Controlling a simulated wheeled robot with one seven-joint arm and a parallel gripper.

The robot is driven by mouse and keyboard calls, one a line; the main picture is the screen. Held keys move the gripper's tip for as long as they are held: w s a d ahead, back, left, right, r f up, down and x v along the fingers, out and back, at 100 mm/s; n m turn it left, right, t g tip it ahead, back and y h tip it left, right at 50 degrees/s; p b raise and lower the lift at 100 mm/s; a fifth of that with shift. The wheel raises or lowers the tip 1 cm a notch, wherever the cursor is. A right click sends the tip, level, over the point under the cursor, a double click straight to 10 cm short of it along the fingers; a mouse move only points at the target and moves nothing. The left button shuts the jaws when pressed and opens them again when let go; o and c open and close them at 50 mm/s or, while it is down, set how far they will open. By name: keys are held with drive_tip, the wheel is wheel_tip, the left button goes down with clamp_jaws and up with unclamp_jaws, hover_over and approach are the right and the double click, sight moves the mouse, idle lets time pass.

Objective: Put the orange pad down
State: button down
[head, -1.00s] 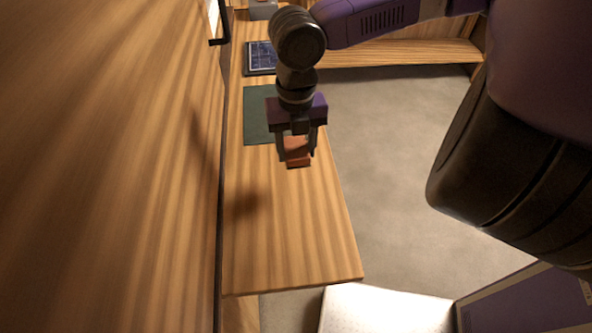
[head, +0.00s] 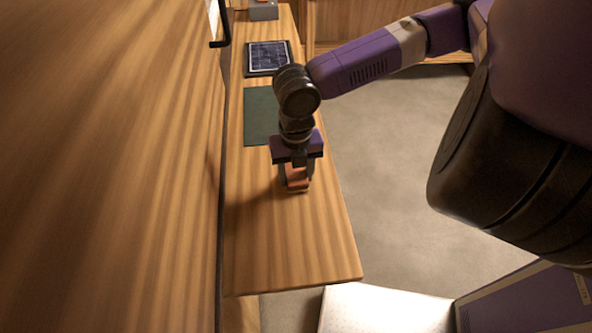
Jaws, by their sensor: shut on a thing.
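The orange pad (head: 298,184) is a small orange block between the fingers of my gripper (head: 297,182). My gripper points down and is shut on the pad. The pad is at or very near the wooden bench top (head: 290,245), in front of the green mat. I cannot tell for sure whether its underside touches the wood. The fingers hide part of the pad.
A dark green mat (head: 260,117) lies behind my gripper, partly hidden by it. A dark framed panel (head: 269,56) and a grey box (head: 263,10) are farther back. A wooden wall (head: 110,170) rises on the left. The front of the bench is clear.

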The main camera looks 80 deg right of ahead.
sight(294, 175)
drive_tip(key=shift+f, duration=0.45)
drive_tip(key=shift+f, duration=0.2)
drive_tip(key=c, duration=0.8)
unclamp_jaws()
drive_tip(key=shift+o, duration=0.8)
drive_tip(key=shift+s+f, duration=0.1)
drive_tip(key=shift+s, duration=0.05)
drive_tip(key=shift+b, duration=0.3)
drive_tip(key=shift+d+r, duration=0.15)
drive_tip(key=shift+r, duration=0.35)
drive_tip(key=r, duration=0.5)
drive_tip(key=r+b, duration=0.1)
drive_tip(key=r, duration=0.2)
drive_tip(key=shift+w+a, duration=0.3)
drive_tip(key=shift+w, duration=0.05)
